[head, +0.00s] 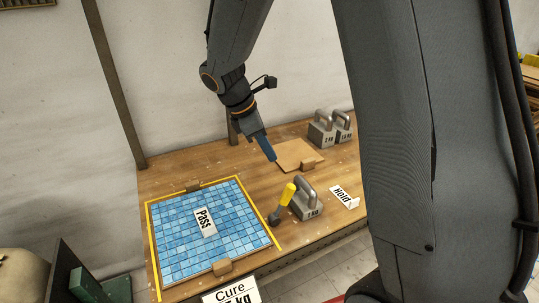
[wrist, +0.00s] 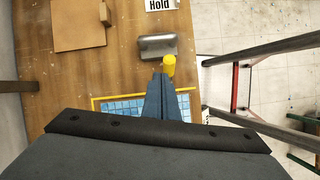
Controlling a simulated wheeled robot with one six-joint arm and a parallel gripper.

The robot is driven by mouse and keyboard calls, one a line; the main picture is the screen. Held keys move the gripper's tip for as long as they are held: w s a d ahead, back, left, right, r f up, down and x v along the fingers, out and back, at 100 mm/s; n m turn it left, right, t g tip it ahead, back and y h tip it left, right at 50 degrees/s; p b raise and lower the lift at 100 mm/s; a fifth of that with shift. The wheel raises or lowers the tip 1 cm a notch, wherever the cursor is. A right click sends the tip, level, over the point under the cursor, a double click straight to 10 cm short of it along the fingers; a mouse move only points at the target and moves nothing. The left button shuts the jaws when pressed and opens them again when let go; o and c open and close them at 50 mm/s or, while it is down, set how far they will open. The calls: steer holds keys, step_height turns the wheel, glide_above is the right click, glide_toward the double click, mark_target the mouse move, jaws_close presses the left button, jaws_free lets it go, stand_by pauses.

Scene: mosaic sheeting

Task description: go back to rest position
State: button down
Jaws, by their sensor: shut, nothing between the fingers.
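My gripper (head: 270,153) is shut and empty. It points down above the wooden workbench (head: 170,182), between the blue mosaic sheet and the brown board. In the wrist view its closed fingers (wrist: 160,82) overlap the near part of the mosaic sheet (wrist: 122,106). In the head view the mosaic sheet (head: 176,232) lies inside a yellow outline at the bench's left, with a "Pass" sign (head: 205,222) on it. My arm hides part of the right side of the head view.
A 1 kg weight (head: 306,204) stands on the bench beside a yellow-handled tool (head: 288,193). A "Hold" sign (head: 344,197) is to the right. A brown board (head: 297,153) and two more weights (head: 321,134) are behind. A "Cure" sign (head: 232,293) is at the front.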

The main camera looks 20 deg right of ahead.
steer(key=s+f+m+t+y+b, duration=0.1)
steer(key=s+f+m+y+b, duration=0.2)
steer(key=s+m, duration=1.1)
steer(key=shift+s+f+m+y, duration=0.2)
steer(key=shift+f+m+y, duration=0.7)
steer(key=shift+f+m, duration=0.6)
